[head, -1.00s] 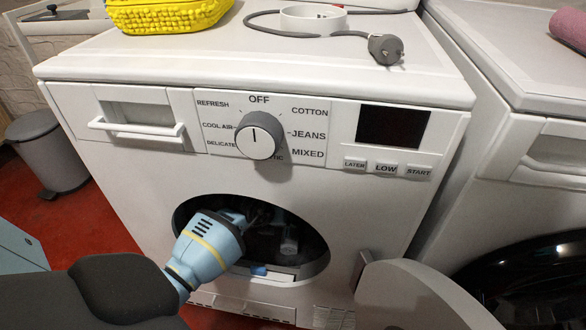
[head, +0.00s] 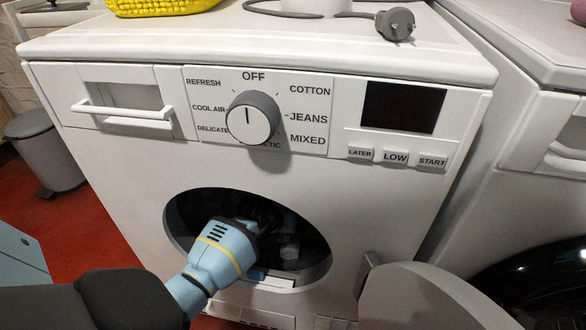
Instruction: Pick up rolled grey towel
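My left arm comes in from the lower left, and its light blue wrist with a yellow band reaches into the round opening of the white washing machine (head: 110,180). My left gripper (head: 268,222) is inside the dark drum, and its fingers are too dark and covered to read. A small grey shape (head: 289,252) shows in the drum to the right of the gripper; I cannot tell whether it is the rolled grey towel. No rolled grey towel can be clearly made out. My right gripper is not in view.
The machine's round door (head: 420,295) stands open at the lower right. A yellow basket (head: 160,6) and a grey plug (head: 395,24) with its cable lie on top. A grey bin (head: 45,150) stands at the left. Another white machine (head: 520,170) is close on the right.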

